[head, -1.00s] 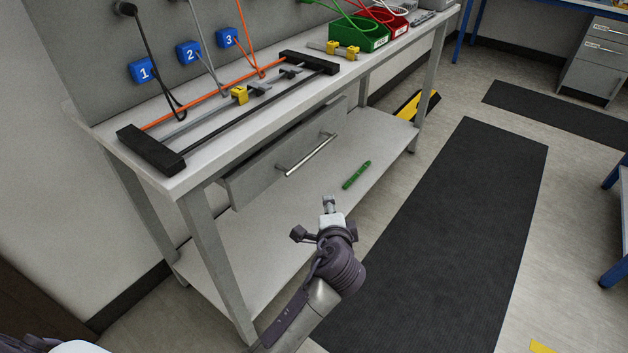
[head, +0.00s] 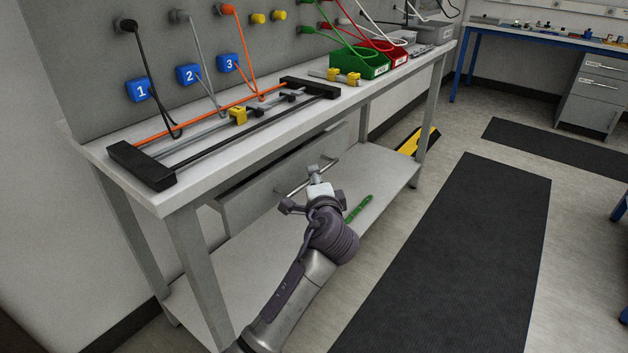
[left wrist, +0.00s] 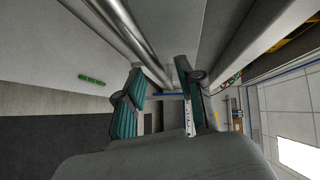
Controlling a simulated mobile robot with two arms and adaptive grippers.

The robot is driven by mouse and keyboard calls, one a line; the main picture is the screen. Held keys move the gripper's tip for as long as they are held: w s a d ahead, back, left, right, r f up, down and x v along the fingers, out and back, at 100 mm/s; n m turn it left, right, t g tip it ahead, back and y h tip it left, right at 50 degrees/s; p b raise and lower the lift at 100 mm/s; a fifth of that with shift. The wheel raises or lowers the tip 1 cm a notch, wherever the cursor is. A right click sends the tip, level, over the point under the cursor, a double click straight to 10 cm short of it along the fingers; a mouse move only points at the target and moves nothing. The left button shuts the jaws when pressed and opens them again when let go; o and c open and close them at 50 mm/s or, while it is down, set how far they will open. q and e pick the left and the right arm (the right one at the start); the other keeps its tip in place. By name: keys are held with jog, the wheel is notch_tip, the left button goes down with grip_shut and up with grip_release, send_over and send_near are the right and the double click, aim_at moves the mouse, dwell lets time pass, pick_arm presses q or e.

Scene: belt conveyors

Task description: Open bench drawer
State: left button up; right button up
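The bench drawer (head: 257,196) hangs under the bench top, its grey front facing the aisle. A dark gap shows along its top edge; I cannot tell how far out it stands. Its metal bar handle (head: 293,189) is partly hidden behind my left gripper (head: 315,174), which is at the handle's middle. In the left wrist view, the handle (left wrist: 132,42) runs toward the space between the two spread teal fingers of the left gripper (left wrist: 160,90). The fingers are open and not closed on the bar; contact is unclear. My right gripper is not in view.
A green pen-like object (head: 359,208) lies on the bench's lower shelf (head: 240,262). The bench top (head: 110,150) holds a black-ended frame (head: 150,168), a green bin (head: 362,63) and a red bin (head: 392,52). A dark mat (head: 455,255) covers clear floor to the right.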

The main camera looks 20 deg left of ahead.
pick_arm(q)
jog(key=shift+x, duration=1.15)
grip_shut()
